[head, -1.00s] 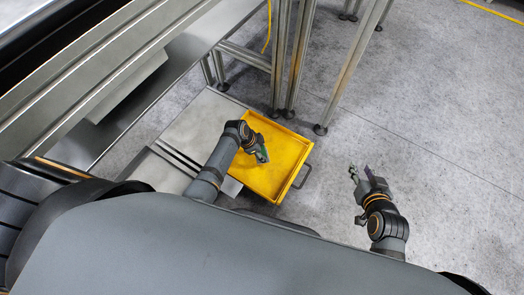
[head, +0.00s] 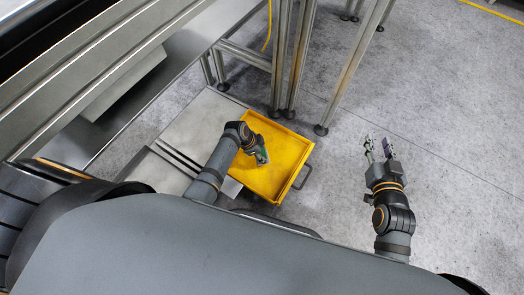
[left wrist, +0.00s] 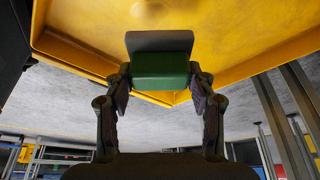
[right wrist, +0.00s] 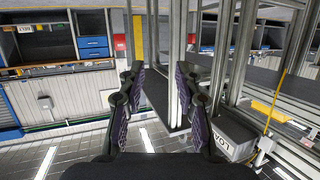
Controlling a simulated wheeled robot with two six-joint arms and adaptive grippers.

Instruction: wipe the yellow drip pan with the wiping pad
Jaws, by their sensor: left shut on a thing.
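The yellow drip pan (head: 276,182) lies on the floor below my left arm, with a dark handle on its right side. Its yellow inside also shows in the left wrist view (left wrist: 80,22). My left gripper (head: 260,156) is inside the pan's outline, over its floor. It is shut on the wiping pad (left wrist: 161,70), which has a green block and a grey face. I cannot tell whether the pad touches the pan floor. My right gripper (head: 379,150) is open and empty, to the right of the pan; its spread fingers also show in the right wrist view (right wrist: 158,95).
Metal frame legs (head: 283,70) stand right behind the pan, with another post (head: 350,75) slanting at the back right. A grey plate (head: 200,125) lies left of the pan. The concrete floor (head: 450,130) on the right is clear.

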